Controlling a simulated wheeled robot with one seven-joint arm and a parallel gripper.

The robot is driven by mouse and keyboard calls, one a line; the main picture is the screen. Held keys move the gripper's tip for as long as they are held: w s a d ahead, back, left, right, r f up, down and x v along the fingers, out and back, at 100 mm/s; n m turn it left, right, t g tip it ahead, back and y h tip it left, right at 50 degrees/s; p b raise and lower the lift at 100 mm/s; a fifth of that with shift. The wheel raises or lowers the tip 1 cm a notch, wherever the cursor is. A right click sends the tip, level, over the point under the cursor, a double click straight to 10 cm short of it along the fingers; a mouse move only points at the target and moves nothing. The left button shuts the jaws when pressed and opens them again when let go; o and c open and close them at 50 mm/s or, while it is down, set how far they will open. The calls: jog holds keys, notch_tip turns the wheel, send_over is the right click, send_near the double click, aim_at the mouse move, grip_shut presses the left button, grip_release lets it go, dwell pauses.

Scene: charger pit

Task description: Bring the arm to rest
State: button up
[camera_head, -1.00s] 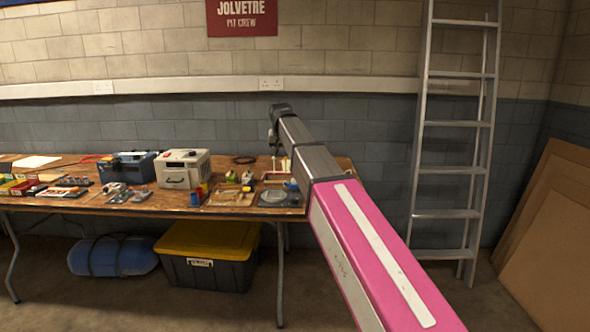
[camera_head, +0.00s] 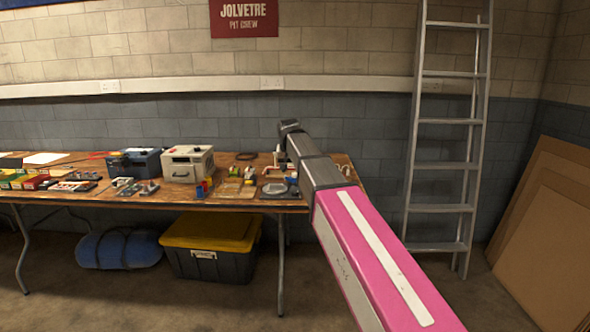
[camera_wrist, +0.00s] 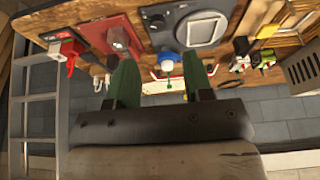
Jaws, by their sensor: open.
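My arm stretches over the right end of the wooden table (camera_head: 130,202) in the head view. My gripper is hidden or too small to make out there. In the wrist view my gripper (camera_wrist: 160,62) shows two green fingers standing well apart. No object is held between them. I cannot tell whether the fingers touch anything.
A blue case (camera_head: 135,162) and a white box (camera_head: 188,163) stand on the table among several small parts. A yellow-lidded bin (camera_head: 212,230) and a blue roll (camera_head: 118,250) lie beneath. An aluminium ladder (camera_head: 445,165) and brown boards (camera_head: 545,235) lean at the right.

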jog(key=s+d+f+g, duration=0.1)
jog(key=s+d+f, duration=0.5)
jog(key=f, duration=0.5)
jog(key=s+d+f+g, duration=0.1)
jog(key=s+d+f, duration=0.5)
jog(key=f, duration=0.5)
jog(key=s+d+f+g, duration=0.1)
jog(key=s+d+f, duration=0.3)
jog(key=s+f, duration=0.2)
jog(key=s+d+f+g, duration=0.1)
jog(key=s+d+f, duration=0.3)
jog(key=s+f, duration=0.3)
jog(key=s, duration=0.3)
jog(key=shift+s+d+f, duration=0.15)
jog(key=shift+s+d, duration=0.05)
jog(key=shift+d, duration=0.2)
